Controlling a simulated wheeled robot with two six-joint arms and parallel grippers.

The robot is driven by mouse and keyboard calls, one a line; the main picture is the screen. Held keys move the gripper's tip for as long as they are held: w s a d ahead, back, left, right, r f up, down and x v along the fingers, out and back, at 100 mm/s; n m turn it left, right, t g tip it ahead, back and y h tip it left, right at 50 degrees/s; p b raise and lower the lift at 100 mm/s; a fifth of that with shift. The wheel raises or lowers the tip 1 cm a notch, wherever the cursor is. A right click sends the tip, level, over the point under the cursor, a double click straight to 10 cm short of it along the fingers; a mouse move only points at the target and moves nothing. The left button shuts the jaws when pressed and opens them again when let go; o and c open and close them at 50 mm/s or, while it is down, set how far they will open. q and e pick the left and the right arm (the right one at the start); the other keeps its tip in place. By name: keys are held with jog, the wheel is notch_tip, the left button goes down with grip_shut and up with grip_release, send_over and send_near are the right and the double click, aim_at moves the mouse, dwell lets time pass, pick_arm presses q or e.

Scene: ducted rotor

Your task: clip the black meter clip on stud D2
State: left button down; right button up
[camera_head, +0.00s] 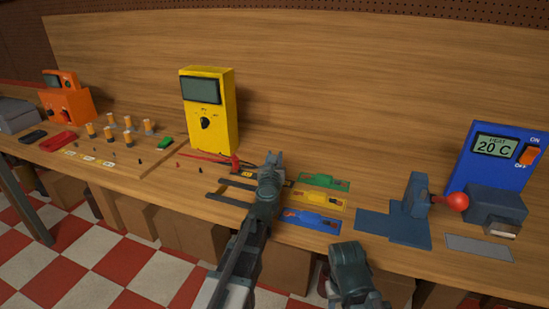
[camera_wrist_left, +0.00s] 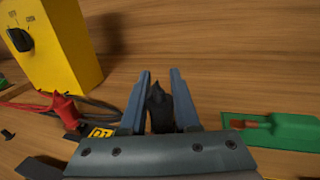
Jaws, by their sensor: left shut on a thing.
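The black meter clip (camera_wrist_left: 159,108) stands between the two fingers of my left gripper (camera_wrist_left: 158,76) in the left wrist view. In the head view my left gripper (camera_head: 273,160) is over the bench, right of the red meter clip (camera_head: 235,163), and hides the black clip. The red clip also shows in the left wrist view (camera_wrist_left: 63,109), beside a yellow label reading D1 (camera_wrist_left: 100,131). I cannot make out stud D2. The yellow meter (camera_head: 208,110) stands behind to the left. My right gripper (camera_head: 350,258) is low in the head view; its jaws are unclear.
Green (camera_head: 323,181), yellow (camera_head: 318,199) and blue (camera_head: 311,220) flat pieces lie to the right of my left gripper. A grey-blue press with a red knob (camera_head: 457,201) and a blue heater box (camera_head: 476,160) stand further right. Several orange-capped cylinders (camera_head: 128,122) stand left.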

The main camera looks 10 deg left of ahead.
pick_arm(q)
jog(key=shift+f+b, duration=1)
jog(key=shift+f, duration=0.05)
pick_arm(e)
jog(key=shift+f, duration=1.05)
pick_arm(q)
jog(key=c, duration=0.6)
grip_release()
jog(key=shift+o, duration=0.2)
